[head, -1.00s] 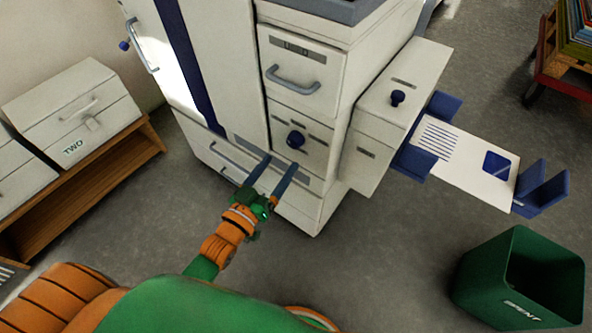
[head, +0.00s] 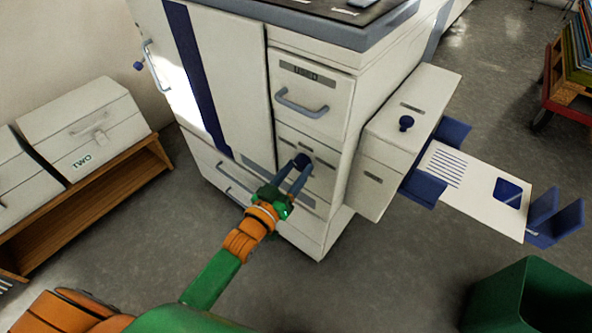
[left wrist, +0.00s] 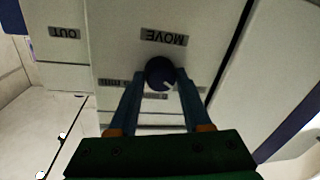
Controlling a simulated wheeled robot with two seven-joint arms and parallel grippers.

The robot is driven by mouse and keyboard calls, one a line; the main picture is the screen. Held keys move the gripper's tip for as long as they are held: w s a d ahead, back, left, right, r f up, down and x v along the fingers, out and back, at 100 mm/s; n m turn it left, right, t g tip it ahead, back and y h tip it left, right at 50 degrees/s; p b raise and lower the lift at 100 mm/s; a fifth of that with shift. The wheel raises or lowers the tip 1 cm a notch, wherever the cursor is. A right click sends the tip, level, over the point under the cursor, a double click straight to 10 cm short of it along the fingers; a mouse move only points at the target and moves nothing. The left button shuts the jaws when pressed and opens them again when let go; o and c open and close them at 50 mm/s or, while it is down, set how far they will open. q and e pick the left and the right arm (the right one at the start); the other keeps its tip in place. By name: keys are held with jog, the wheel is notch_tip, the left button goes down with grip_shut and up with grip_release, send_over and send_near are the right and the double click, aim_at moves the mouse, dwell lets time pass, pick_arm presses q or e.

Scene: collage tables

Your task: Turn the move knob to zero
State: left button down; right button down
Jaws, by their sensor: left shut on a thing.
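The move knob (head: 302,161) is a round dark blue knob on the front of the white machine (head: 235,100). In the left wrist view the knob (left wrist: 160,72) sits under an upside-down MOVE label (left wrist: 164,37) and has a white pointer mark on its face, toward the lower right of the picture. My left gripper (head: 299,170) reaches it from the front, its two blue-grey fingers (left wrist: 158,82) on either side of the knob and shut on it. The fingertips hide part of the knob's sides. My right gripper is not in view.
A drawer with a grey handle (head: 302,104) is above the knob. A side box with another blue knob (head: 406,123) juts out at the right. A white tray (head: 470,190) extends beyond it. A green bin (head: 530,300) stands on the floor. A wooden bench (head: 90,205) is at left.

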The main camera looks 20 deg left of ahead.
pick_arm(q)
jog(key=shift+f+m, duration=0.1)
jog(key=shift+m, duration=0.8)
jog(key=m, duration=0.4)
jog(key=shift+a+f+m+t+h, duration=0.1)
jog(key=shift+m+t+h, duration=0.2)
jog(key=shift+m, duration=0.1)
jog(key=m, duration=0.2)
jog(key=shift+m, duration=0.3)
jog(key=shift+a+m+h, duration=0.1)
jog(key=shift+m+h, duration=0.2)
jog(key=shift+m, duration=0.9)
jog(key=shift+b, duration=0.3)
jog(key=shift+m, duration=0.5)
